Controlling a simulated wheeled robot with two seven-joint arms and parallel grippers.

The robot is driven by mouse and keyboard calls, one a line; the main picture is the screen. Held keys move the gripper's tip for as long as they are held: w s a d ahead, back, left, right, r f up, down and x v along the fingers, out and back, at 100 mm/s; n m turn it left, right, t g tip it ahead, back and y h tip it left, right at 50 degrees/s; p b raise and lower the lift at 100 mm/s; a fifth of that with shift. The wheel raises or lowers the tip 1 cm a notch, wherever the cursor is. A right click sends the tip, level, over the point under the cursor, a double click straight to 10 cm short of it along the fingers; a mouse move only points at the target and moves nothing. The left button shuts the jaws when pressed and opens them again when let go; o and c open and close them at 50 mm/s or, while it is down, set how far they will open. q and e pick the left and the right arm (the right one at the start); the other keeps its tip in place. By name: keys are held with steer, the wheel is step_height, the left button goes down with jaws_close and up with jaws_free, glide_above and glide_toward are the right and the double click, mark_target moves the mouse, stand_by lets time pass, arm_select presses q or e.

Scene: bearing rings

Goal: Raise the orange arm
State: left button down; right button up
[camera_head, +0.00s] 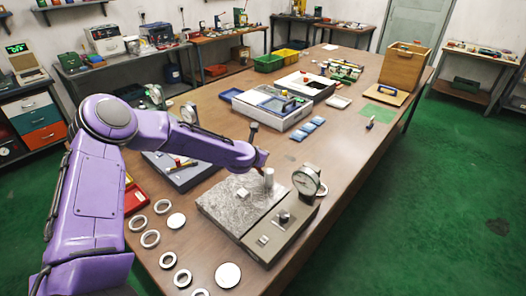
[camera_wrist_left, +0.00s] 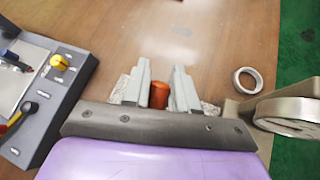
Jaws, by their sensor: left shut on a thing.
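The orange arm shows in the left wrist view as a short orange cylinder end (camera_wrist_left: 161,96) between the two grey fingers of my left gripper (camera_wrist_left: 161,88). The left gripper is shut on it. In the head view my purple left arm reaches in from the left, and its hand end is above the back of a measuring stand with a mottled grey plate (camera_head: 222,206). A small orange-red patch shows there beside an upright silver post (camera_head: 269,179). How the orange arm joins the stand is hidden. My right gripper is not in view.
A dial gauge (camera_head: 306,181) stands at the right of the plate, close to the hand. Several metal rings and discs (camera_head: 228,275) lie in front-left. Blue packets (camera_head: 307,130) lie behind; the table's right side is mostly clear.

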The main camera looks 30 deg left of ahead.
arm_select(q)
steer(key=shift+d+f, duration=0.1)
steer(key=shift+f, duration=0.1)
stand_by(0.3)
steer(key=c, duration=1)
jaws_free()
steer(key=shift+c, duration=0.2)
steer(key=shift+w, duration=0.15)
steer(key=b+v, duration=0.1)
steer(key=v, duration=0.9)
steer(key=shift+r, duration=0.25)
steer(key=shift+d, duration=0.1)
